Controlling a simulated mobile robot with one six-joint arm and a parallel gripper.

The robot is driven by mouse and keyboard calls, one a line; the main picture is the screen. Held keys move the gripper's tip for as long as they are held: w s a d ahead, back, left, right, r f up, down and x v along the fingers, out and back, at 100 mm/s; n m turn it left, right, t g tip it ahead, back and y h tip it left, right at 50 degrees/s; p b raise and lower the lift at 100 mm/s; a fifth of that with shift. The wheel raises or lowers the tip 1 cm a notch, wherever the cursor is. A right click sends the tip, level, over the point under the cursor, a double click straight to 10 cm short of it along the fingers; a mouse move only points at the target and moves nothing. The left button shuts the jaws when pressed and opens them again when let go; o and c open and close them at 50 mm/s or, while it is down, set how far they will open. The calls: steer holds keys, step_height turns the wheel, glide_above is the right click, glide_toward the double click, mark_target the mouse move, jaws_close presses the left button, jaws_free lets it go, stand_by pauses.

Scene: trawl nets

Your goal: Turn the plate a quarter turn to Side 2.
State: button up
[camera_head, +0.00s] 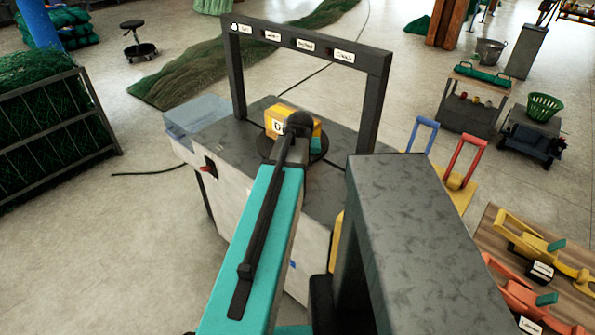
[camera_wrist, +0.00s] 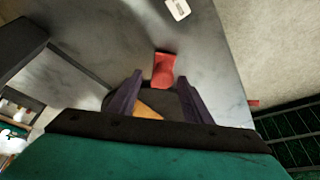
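The dark round plate (camera_head: 266,149) lies on the grey top of a cabinet, under a dark arch. A yellow block (camera_head: 272,124) with a white label stands on it; the label is partly hidden by my arm. A small teal patch (camera_head: 316,145) shows at the block's right. In the wrist view my gripper (camera_wrist: 160,92) has two dark purple fingers spread apart over the dark plate (camera_wrist: 174,103). An orange-yellow piece (camera_wrist: 148,111) shows low between them, with no visible grip on it. A red tab (camera_wrist: 164,69) lies just beyond the fingertips.
The arch (camera_head: 375,100) stands close behind the plate, with several labels on its crossbar. A white tag (camera_wrist: 178,9) lies on the cabinet top. A blue-grey box (camera_head: 197,113) sits at its left end. Carts and tool boards stand to the right.

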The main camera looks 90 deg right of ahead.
steer(key=shift+r, duration=0.1)
steer(key=b+v, duration=0.1)
steer(key=v, duration=1.2)
steer(key=shift+r+b, duration=0.3)
steer(key=shift+b, duration=0.1)
steer(key=shift+a, duration=0.1)
stand_by(0.5)
